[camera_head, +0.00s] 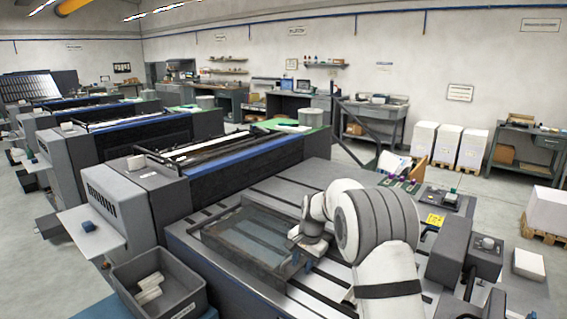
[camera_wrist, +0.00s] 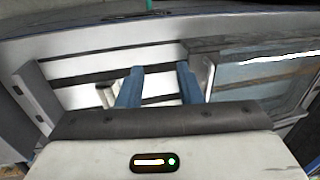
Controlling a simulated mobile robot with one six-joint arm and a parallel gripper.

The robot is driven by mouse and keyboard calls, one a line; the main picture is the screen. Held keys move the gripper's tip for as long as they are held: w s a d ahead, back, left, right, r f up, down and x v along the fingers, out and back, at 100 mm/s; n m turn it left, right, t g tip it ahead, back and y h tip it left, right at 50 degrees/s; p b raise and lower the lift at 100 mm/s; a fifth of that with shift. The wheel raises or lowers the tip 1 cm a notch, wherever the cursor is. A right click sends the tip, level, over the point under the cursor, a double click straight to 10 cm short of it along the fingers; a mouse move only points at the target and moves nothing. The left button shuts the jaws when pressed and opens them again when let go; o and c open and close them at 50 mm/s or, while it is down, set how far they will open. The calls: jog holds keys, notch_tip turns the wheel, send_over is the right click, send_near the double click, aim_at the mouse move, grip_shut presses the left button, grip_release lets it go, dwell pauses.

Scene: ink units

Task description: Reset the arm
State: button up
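My arm is bent over the grey machine bed (camera_head: 255,278) in the head view, its white links with grey bands filling the middle right. My gripper (camera_head: 298,264) hangs low beside a shallow, dark-framed tray with a glassy bluish surface (camera_head: 245,243). In the wrist view the two blue fingers of my gripper (camera_wrist: 158,76) stand apart, with only the slotted light bed showing between them. The gripper is open and holds nothing that I can see. The tray (camera_wrist: 270,70) is to the right of the fingers. I cannot tell whether the fingertips touch anything.
A grey bin (camera_head: 160,284) with white rolled pieces stands front left. The long press unit (camera_head: 240,150) with a blue edge lies behind the tray. Wrapped white stacks (camera_head: 447,145) stand farther back.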

jog(key=s+d+r+n+t, duration=0.1)
jog(key=s+d+r+n, duration=0.15)
jog(key=s+r, duration=0.55)
jog(key=s+d+r+n, duration=0.1)
jog(key=s+d+r, duration=0.2)
jog(key=s+r, duration=0.55)
jog(key=s+d+f+n, duration=0.1)
jog(key=s+d+n, duration=0.1)
jog(key=s, duration=0.9)
jog(key=s+d+f+n+t+h, duration=0.1)
jog(key=s+d+f+n, duration=0.1)
jog(key=s, duration=0.9)
jog(key=shift+s+h, duration=0.3)
jog(key=shift+s, duration=0.1)
